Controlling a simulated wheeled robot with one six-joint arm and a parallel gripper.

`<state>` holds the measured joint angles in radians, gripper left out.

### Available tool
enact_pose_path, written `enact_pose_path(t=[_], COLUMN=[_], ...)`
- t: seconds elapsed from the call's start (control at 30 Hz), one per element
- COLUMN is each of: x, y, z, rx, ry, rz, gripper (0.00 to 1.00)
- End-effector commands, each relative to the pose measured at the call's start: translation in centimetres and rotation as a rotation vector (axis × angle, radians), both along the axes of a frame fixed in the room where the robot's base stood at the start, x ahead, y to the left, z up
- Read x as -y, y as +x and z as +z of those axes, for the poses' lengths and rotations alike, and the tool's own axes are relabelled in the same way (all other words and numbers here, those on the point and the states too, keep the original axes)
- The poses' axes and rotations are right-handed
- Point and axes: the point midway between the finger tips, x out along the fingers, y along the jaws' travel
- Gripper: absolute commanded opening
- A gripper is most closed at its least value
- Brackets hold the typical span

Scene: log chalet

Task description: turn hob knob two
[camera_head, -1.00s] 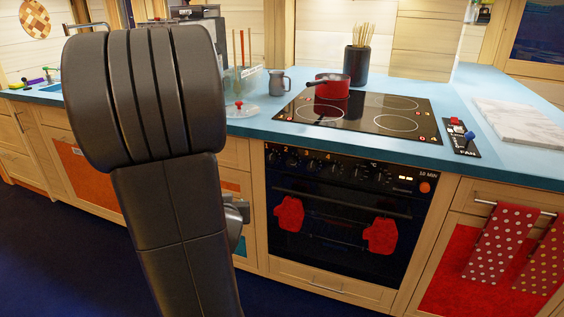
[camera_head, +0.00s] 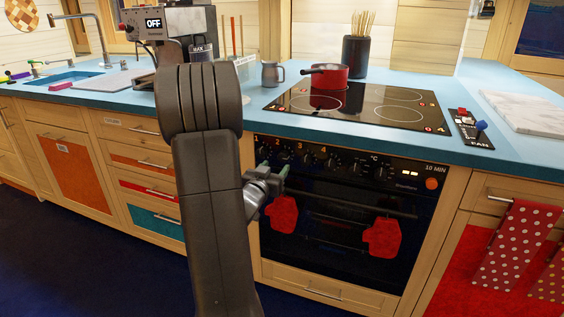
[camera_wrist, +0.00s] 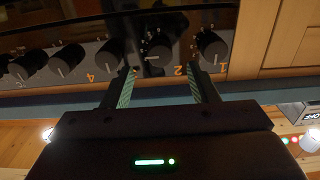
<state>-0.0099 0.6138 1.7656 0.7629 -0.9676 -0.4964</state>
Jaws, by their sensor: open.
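Hob knob two (camera_wrist: 157,50) is a round dark knob on the oven's control panel, beside the orange "2" in the wrist view, which looks upside down. Its pale pointer mark lies nearly level there, unlike the slanted or upright marks on its neighbours. My gripper (camera_wrist: 162,70) is open, with one green-striped finger to each side of the knob's line. The fingertips appear just short of the knob; I cannot tell whether they touch it. In the head view my gripper (camera_head: 273,172) is at the panel's left end, below the "2".
Knob one (camera_wrist: 210,45) and knob three (camera_wrist: 110,52) stand close on either side. Oven mitts (camera_head: 283,214) hang below on the oven front. A red pan (camera_head: 329,76) sits on the black hob (camera_head: 352,106), above the panel.

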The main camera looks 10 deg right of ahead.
Motion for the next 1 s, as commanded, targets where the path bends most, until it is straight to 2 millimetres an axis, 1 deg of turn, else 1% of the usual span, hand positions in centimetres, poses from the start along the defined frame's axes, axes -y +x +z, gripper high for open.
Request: enact_pose_path(t=[0.03,0.1,0.3,0.5,0.73,0.77,0.9,0.97,1.0], x=[0.8,1.5,3.0,3.6,3.6,3.6,3.5,3.5,3.5], y=[0.9,2.1,4.4,5.2,5.2,5.2,5.2,5.2,5.2], z=[-0.1,-0.1,-0.1,0.0,0.0,0.0,0.0,0.0,0.0], rx=[0.001,0.0,0.0,-0.001,-0.001,-0.001,-0.001,-0.001,-0.001], ry=[-0.001,0.0,0.0,-0.001,-0.001,0.0,0.0,0.0,0.0], rz=[-0.003,-0.001,0.0,0.001,0.001,0.001,0.001,0.001,0.001], gripper=[0.53,0.53,0.53,0.53,0.53,0.49,0.22,0.1,0.09])
